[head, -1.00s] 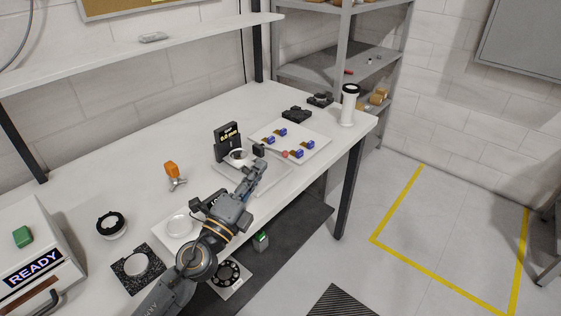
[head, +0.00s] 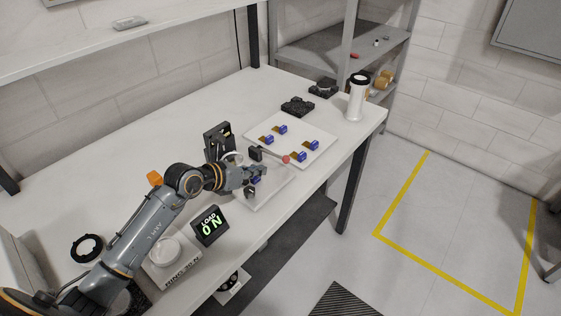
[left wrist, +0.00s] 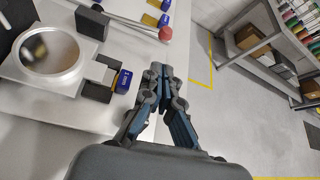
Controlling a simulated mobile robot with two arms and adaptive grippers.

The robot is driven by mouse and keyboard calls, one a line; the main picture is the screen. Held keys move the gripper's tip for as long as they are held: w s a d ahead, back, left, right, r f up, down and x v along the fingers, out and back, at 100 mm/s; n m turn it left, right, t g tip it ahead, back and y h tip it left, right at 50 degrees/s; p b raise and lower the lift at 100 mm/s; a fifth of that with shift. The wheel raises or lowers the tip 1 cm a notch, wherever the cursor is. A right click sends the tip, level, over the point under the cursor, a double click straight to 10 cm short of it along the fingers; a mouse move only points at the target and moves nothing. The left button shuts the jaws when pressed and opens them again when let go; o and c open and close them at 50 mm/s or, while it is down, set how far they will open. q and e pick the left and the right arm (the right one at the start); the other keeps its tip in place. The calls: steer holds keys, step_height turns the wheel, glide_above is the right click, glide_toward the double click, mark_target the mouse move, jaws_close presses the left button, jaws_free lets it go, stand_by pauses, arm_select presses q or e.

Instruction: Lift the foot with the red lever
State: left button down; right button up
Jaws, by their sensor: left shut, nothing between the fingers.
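The red lever is a thin rod with a red ball end (head: 286,159), rising beside a black block (head: 255,153) on the fixture. In the left wrist view the red ball (left wrist: 165,34) is above and slightly right of my fingertips. The round mirror (left wrist: 48,52) sits in a metal ring at left. A dark foot-like piece (left wrist: 98,84) with a blue block (left wrist: 122,80) juts from the fixture; whether it is the foot, I cannot tell. My left gripper (left wrist: 160,72) is shut and empty, right of the blue block and apart from the ball. It also shows in the head view (head: 260,172).
A white plate (head: 262,138) with several blue-and-gold pieces lies behind the lever. A load display (head: 209,225) reading 0 N stands near the front edge. A dark upright stand (head: 218,142) is behind my gripper.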

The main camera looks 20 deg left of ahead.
mark_target(281, 175)
arm_select(q)
steer(key=shift+s+d, duration=0.1)
steer(key=shift+d, duration=0.05)
arm_select(e)
steer(key=s+d+g, duration=0.1)
steer(key=s+d, duration=0.2)
steer(key=s, duration=0.5)
arm_select(q)
steer(key=p+x, duration=0.1)
steer(key=x, duration=0.4)
steer(key=shift+w+f, duration=0.15)
steer(key=shift+w, duration=0.15)
steer(key=x, duration=0.2)
steer(key=shift+w+d+f, duration=0.1)
steer(key=shift+w+f, duration=0.05)
steer(key=shift+w, duration=0.05)
steer(key=shift+p+x, duration=0.3)
steer(key=shift+x, duration=0.55)
arm_select(e)
steer(key=w, duration=0.1)
steer(key=w+r, duration=0.1)
steer(key=w, duration=0.1)
steer(key=w+a, duration=0.1)
steer(key=shift+w+r, duration=0.2)
steer(key=shift+w, duration=0.1)
